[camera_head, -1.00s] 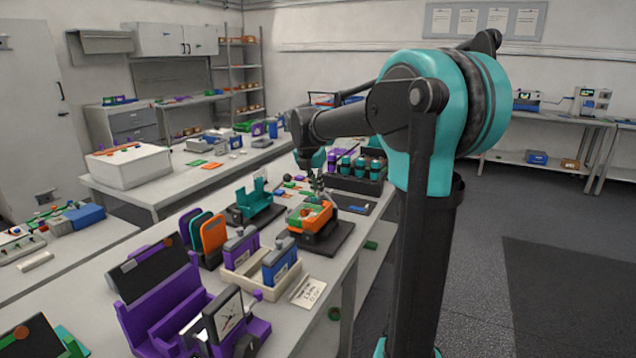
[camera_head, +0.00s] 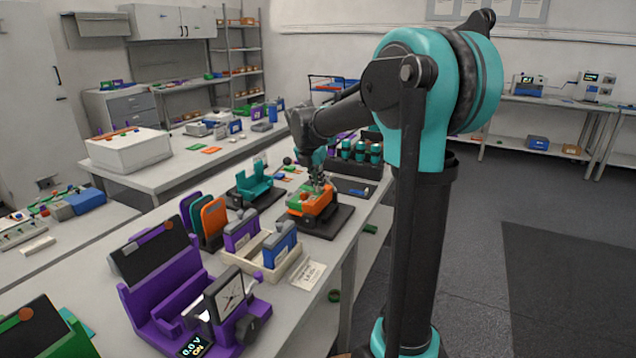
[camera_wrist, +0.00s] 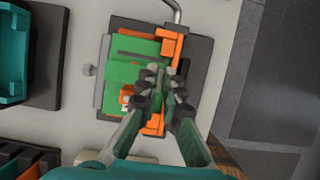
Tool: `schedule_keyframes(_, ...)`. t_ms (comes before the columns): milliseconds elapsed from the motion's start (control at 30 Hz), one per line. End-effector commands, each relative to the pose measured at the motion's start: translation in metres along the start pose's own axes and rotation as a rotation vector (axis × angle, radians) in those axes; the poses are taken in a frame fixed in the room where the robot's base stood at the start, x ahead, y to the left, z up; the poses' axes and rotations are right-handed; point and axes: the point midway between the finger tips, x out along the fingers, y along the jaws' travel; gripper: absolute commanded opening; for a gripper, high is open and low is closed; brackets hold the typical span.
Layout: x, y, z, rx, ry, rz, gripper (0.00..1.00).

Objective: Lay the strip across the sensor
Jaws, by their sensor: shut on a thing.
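My gripper (camera_wrist: 160,80) points down over a green-topped orange device (camera_wrist: 122,75), which also shows in the head view (camera_head: 305,208). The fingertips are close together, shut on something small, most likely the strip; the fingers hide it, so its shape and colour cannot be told. A dark narrow line crosses the green top beside the fingertips; whether it is a slot or part of the strip is unclear. The device has orange blocks (camera_wrist: 172,47) along its right edge. I cannot pick out the sensor surely, nor tell whether the held thing touches the green top.
The device stands on a dark plate (camera_head: 332,226) near the table's right edge. A teal holder (camera_head: 255,190) is to its left, a dark rack of teal-capped containers (camera_head: 350,178) behind. A cream tray (camera_head: 233,259) with purple and blue blocks and a purple stand (camera_head: 150,310) are in front.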

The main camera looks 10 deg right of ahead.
Motion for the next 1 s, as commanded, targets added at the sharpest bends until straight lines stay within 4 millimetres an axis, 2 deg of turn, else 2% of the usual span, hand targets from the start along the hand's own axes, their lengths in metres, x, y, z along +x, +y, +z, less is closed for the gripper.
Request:
schedule_keyframes(567, 0.011, 0.000, -0.004, 0.000, 0.000, 0.000, 0.00)
schedule_keyframes(1000, 0.012, 0.000, -0.005, 0.000, 0.000, 0.000, 0.00)
